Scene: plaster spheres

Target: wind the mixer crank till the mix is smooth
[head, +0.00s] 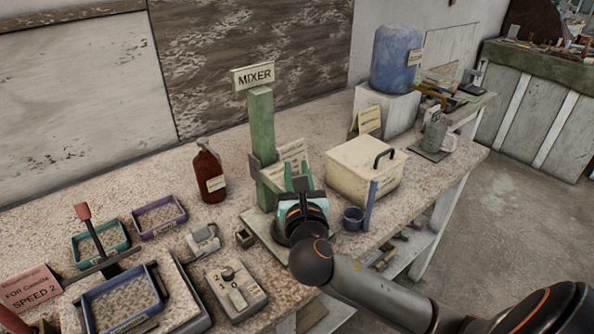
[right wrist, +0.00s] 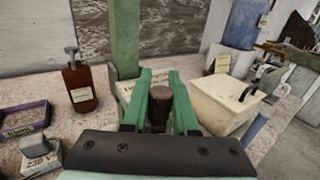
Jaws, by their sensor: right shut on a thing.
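The mixer's green post (head: 262,140) rises from the bench under a sign (head: 253,76) reading MIXER. My right gripper (head: 298,178) is just right of the post, low over the bench. In the right wrist view its green fingers (right wrist: 160,88) are shut on a dark brown upright knob (right wrist: 159,108), which looks like the crank's grip. The post (right wrist: 124,40) stands behind and left of the fingers there. My gripper and wrist hide the crank arm and any bowl, so the mix cannot be seen. My left gripper is in neither view.
A brown bottle (head: 209,172) stands left of the post. Trays (head: 123,300) and a dial box (head: 236,290) fill the left front.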

